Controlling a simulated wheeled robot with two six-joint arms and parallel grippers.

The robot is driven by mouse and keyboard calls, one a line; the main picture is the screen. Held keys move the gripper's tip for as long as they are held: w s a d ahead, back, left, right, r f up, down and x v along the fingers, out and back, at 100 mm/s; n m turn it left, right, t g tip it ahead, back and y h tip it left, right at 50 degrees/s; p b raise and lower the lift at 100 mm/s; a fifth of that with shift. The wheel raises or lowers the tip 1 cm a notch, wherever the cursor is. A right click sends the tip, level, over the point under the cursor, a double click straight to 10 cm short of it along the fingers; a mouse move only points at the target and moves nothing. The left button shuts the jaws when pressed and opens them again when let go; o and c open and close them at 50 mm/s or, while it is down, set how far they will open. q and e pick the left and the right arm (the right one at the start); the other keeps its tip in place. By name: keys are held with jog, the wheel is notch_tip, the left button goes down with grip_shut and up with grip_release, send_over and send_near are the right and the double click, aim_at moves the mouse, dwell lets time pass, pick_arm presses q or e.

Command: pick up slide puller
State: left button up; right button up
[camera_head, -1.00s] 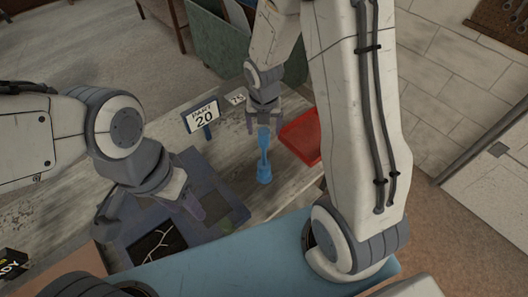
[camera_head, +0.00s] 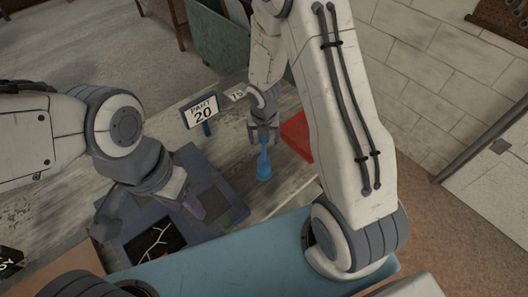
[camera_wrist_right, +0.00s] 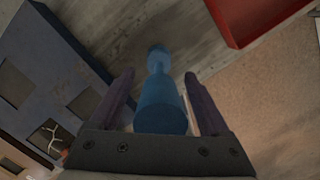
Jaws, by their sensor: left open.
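The blue tool, which I take to be the slide puller (camera_head: 264,170), stands upright on the grey bench, with a wide base and a narrow neck. My right gripper (camera_head: 263,138) is above it, with its fingers down beside its upper part. In the right wrist view the blue tool (camera_wrist_right: 160,92) lies between the two fingers (camera_wrist_right: 158,78), with gaps on both sides, so the gripper is open. My left gripper (camera_head: 148,214) is open and empty over the dark blue board at the left.
The dark blue board (camera_head: 190,160) with square recesses lies left of the tool. A red tray (camera_head: 297,136) is close on the right. A light blue surface (camera_head: 240,250) is in front.

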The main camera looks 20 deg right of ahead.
grip_shut()
jog(key=shift+r, duration=0.1)
dwell(1.1)
